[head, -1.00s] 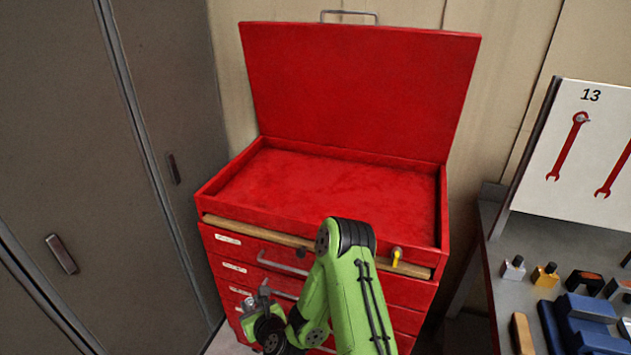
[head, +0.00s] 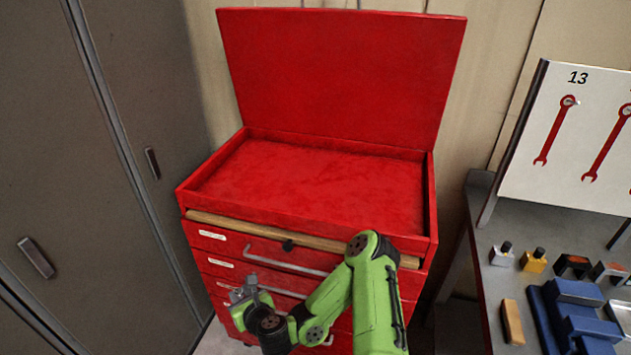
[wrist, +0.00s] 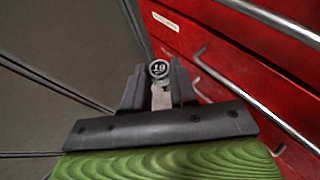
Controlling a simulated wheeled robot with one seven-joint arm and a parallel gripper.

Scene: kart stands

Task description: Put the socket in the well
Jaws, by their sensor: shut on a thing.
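The socket (wrist: 159,69) is a small metal piece with a round end marked 19, held upright between the fingers in the wrist view. My gripper (head: 244,288) is shut on it, low in front of the chest's drawers at the left; its fingers also show in the wrist view (wrist: 160,88). The red tool chest (head: 432,208) stands with its lid up. Its open top (head: 315,183) looks like an empty red tray, and I cannot make out a well in it.
A wooden bar (head: 330,247) runs along the chest's front, above drawers with metal handles (head: 285,263). Grey cabinets (head: 80,150) stand at left.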

